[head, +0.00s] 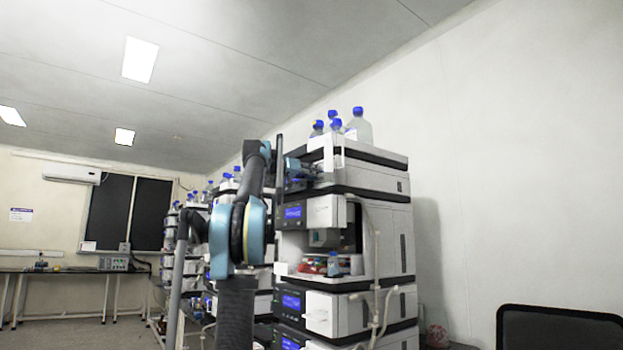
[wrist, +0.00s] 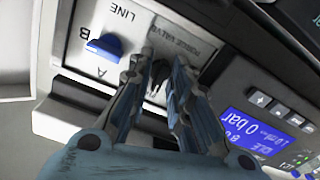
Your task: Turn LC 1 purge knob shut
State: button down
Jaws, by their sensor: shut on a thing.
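In the wrist view my gripper (wrist: 160,72) is shut on a dark purge knob (wrist: 158,82). The knob sits between the fingertips on a light panel labelled PURGE VALVE (wrist: 182,38). The fingers hide most of the knob, so I cannot tell its angle. In the head view my gripper (head: 308,172) reaches the front of the upper part of the nearest column stack (head: 372,175). The knob cannot be made out there.
A blue selector knob (wrist: 104,47) marked A, B and LINE is close beside my fingers. A lit blue display (wrist: 262,130) reads 0 bar. Bottles with blue caps (head: 358,127) stand on top of the stack. A dark chair (head: 560,328) is at lower right.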

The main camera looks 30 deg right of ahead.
jog(key=shift+w+f+m, duration=0.1)
jog(key=shift+m, duration=1.2)
jog(key=c, duration=1.7)
grip_release()
jog(key=shift+w, duration=0.15)
jog(key=shift+a, duration=0.1)
jog(key=a, duration=0.8)
jog(key=s+a, duration=0.1)
jog(key=a, duration=0.3)
jog(key=shift+f, duration=0.15)
